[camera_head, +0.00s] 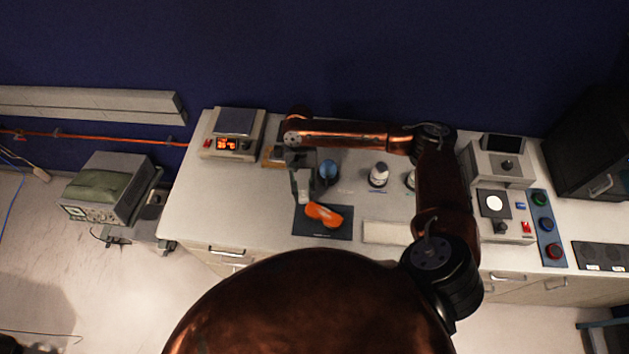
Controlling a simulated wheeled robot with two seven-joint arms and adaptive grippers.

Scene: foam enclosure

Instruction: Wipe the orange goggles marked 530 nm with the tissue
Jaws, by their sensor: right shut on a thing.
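The orange goggles (324,214) lie on a dark mat (340,232) near the front of the white bench; the 530 nm marking is too small to read. My right gripper (304,195) points down just behind the left end of the goggles, its tip close to them; I cannot tell if it touches. It is shut on a pale thing that looks like the tissue, mostly hidden by the fingers. My left gripper is not in view.
A blue round object (328,171) stands right of the gripper, and a white-capped bottle (378,174) further right. A pale flat tray (391,232) lies right of the mat. Bench left of the mat is clear.

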